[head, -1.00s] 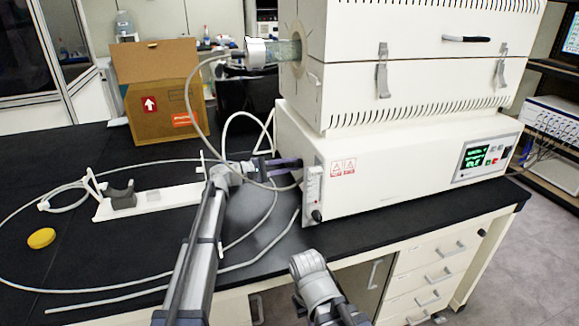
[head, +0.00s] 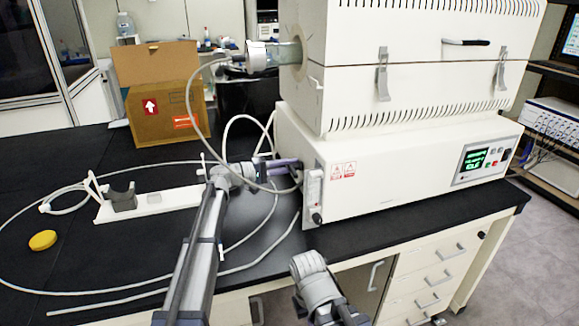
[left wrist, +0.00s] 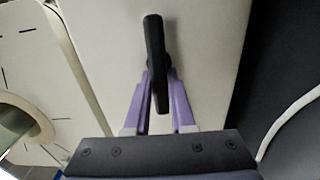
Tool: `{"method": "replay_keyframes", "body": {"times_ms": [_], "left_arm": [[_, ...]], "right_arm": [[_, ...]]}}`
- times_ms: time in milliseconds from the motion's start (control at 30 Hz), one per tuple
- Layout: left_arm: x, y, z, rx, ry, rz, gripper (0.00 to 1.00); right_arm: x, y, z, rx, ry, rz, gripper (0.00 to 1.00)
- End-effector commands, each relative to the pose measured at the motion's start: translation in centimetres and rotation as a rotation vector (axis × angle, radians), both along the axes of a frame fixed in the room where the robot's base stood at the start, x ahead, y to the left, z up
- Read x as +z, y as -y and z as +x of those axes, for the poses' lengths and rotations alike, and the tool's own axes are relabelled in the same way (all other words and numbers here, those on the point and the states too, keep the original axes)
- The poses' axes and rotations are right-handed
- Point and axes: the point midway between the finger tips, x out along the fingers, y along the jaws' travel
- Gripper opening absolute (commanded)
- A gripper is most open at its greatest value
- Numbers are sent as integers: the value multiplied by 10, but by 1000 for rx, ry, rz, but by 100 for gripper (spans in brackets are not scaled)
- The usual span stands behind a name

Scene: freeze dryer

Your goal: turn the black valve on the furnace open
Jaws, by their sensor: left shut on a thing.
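The furnace (head: 400,165) is a large white two-part unit standing on the black bench. My left gripper (head: 294,166) is at the left side of its base, with its purple fingers pointing at that side. In the left wrist view, the black valve (left wrist: 155,50) is a long dark handle against the white furnace wall. The purple fingers of my left gripper (left wrist: 157,82) are on both sides of the handle and shut on it. In the head view, the valve handle cannot be made out behind the fingers. My right gripper is out of view; only part of that arm shows at the bottom.
A thin pale hose (head: 190,95) loops from the glass tube's end (head: 285,53) down past my left gripper.

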Motion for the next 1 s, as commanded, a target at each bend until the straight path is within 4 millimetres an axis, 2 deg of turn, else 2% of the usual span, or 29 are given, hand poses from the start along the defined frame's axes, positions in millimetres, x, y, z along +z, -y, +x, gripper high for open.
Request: {"method": "replay_keyframes", "body": {"times_ms": [400, 433, 667, 900, 1000], "left_arm": [[-1, 1, -2, -4, 6, 6, 0], [-1, 1, -2, -5, 6, 6, 26], [-1, 1, -2, -3, 5, 5, 52], [-1, 0, -1, -2, 5, 4, 52], [-1, -7, -3, 0, 4, 3, 52]], "right_arm": [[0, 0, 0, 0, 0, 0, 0], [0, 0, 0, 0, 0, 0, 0], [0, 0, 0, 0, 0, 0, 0], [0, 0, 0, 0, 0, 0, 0], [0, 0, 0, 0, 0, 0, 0]]}}
